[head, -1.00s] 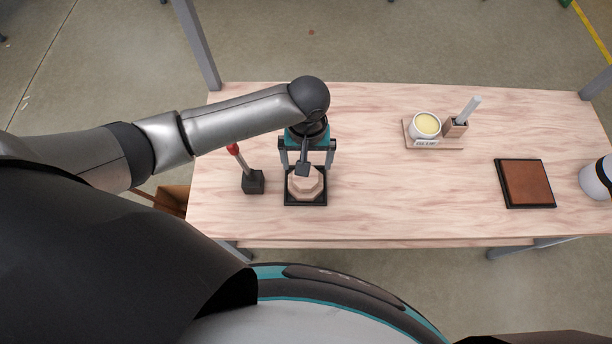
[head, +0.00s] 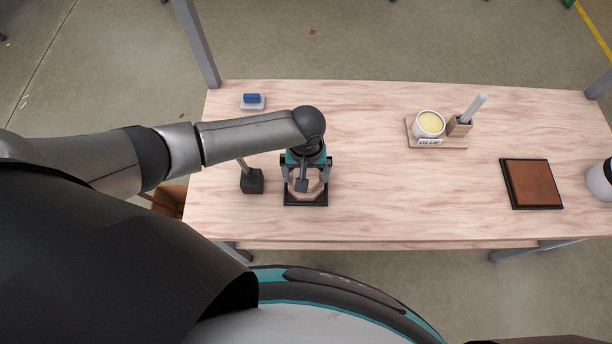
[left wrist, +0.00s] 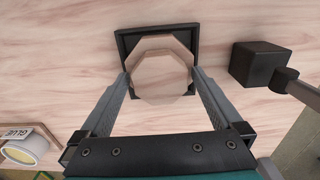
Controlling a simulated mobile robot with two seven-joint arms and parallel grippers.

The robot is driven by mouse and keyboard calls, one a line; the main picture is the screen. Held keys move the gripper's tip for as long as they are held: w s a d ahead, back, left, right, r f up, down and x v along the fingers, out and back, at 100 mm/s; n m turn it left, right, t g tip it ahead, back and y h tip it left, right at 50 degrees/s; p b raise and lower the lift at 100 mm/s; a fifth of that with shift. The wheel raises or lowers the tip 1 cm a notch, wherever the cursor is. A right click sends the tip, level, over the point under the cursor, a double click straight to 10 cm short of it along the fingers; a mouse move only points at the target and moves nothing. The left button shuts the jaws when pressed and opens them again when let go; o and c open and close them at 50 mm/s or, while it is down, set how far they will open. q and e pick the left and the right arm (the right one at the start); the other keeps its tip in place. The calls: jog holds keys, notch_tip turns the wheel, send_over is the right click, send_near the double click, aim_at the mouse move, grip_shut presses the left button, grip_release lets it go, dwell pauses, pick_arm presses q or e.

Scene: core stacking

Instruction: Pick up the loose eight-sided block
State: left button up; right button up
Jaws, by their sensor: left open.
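The eight-sided block (left wrist: 160,72) is pale wood and lies on a square black tray (left wrist: 124,43). In the head view the block (head: 314,189) is partly hidden by my left gripper, and the tray (head: 305,202) shows around it. My left gripper (head: 304,182) is open and points down over the tray. In the left wrist view its two fingers (left wrist: 162,82) stand on either side of the block's near part. I cannot tell whether they touch it. My right gripper is not in view.
A black block with a handle (head: 252,181) stands close left of the tray. A blue-topped item (head: 252,101) lies at the back left. A glue pot (head: 428,124) and a brown pad (head: 531,184) are to the right. The middle of the table is clear.

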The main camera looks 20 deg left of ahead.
pick_arm(q)
jog(key=c, duration=1.2)
jog(key=shift+r, duration=0.15)
jog(key=shift+c, duration=0.2)
